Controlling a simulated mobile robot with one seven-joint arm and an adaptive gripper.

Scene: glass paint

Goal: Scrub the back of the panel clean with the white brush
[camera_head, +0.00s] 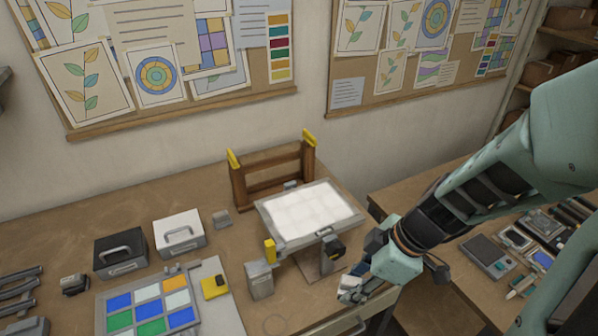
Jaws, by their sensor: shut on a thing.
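A pale, faintly gridded panel (308,212) in a grey frame sits tilted on a stand at the middle of the workbench. I cannot tell which of its faces is up. My gripper (352,284) is low at the bench's front edge, below and right of the panel and apart from it. It is shut on a small pale thing that appears to be the white brush (348,294); my wrist and fingers hide most of it. A flat panel of coloured squares (150,305) lies at the front left.
A wooden rack (273,179) with yellow tips stands behind the panel. A side table (420,205) holds several tools at right.

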